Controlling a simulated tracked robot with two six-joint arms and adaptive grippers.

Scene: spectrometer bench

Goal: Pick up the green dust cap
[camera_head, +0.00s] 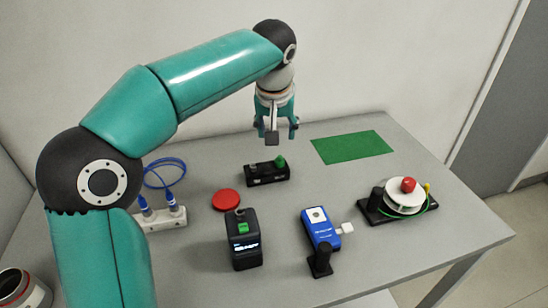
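A small green cap (281,162), cone-like in shape, sits upright at the right end of a black block (262,177) toward the back of the bench. My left gripper (279,132) hangs above and slightly left of the cap, pointing down. Its fingers look apart, with nothing seen between them, and a gap shows between the gripper and the cap. My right gripper is not in view.
A red disc (226,200), a black device with a green button (243,240), a blue device (321,228), and a white reel (404,196) stand nearer. A white block with blue cable (163,218) is left. A green mat (352,147) lies at back right.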

